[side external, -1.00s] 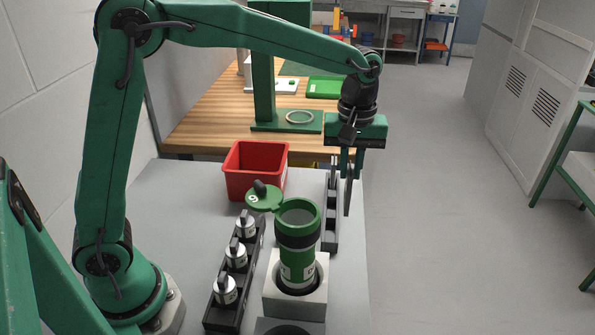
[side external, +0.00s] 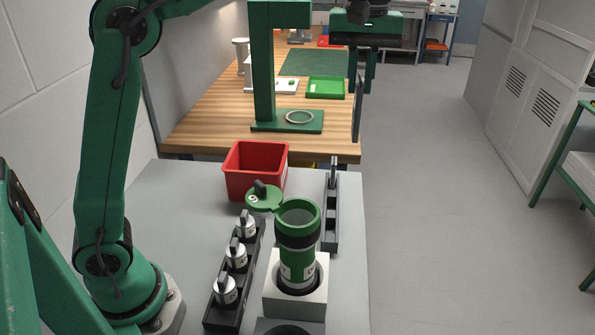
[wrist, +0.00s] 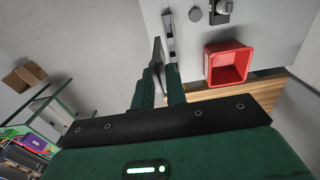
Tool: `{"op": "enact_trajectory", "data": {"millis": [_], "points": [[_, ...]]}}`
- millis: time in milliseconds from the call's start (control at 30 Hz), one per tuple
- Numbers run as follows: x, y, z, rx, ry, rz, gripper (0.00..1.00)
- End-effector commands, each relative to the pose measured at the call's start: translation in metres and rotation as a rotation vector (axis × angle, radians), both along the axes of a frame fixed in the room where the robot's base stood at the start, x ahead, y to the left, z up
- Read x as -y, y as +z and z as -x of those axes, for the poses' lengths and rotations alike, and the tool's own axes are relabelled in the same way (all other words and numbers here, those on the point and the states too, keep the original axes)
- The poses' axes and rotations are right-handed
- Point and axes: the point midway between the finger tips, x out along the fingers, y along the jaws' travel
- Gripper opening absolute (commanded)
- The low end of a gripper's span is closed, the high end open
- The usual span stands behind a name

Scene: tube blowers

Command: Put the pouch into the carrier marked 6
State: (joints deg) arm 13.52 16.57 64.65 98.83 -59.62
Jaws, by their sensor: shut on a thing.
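My gripper (side external: 362,78) is raised high above the right edge of the grey table. It is shut on a thin, dark, flat thing, seemingly the pouch (side external: 357,108), which hangs edge-on below the fingers. In the wrist view, the pouch (wrist: 158,52) shows between the fingers of my gripper (wrist: 158,76). The green carrier (side external: 297,243) stands upright in a pale block, with a black band near its top. Its mouth is open and its green lid (side external: 264,199) is swung to the left, bearing a dark knob and a mark too small to read surely.
A red bin (side external: 255,172) stands behind the carrier. A dark rack (side external: 225,300) with several silver-topped pieces is at the left. A narrow dark rack (side external: 331,225) is behind right, with one upright piece at its far end. A green stand (side external: 263,70) is on the wooden bench.

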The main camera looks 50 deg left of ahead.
Motion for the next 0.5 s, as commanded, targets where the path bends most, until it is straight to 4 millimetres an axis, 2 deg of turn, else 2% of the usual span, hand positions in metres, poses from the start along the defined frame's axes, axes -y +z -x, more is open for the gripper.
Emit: {"op": "enact_trajectory", "data": {"millis": [100,500], "points": [[0.0,0.016,0.0,0.004,0.0,0.001,0.0],[0.0,0.038,0.0,0.002,0.0,0.001,0.0]]}}
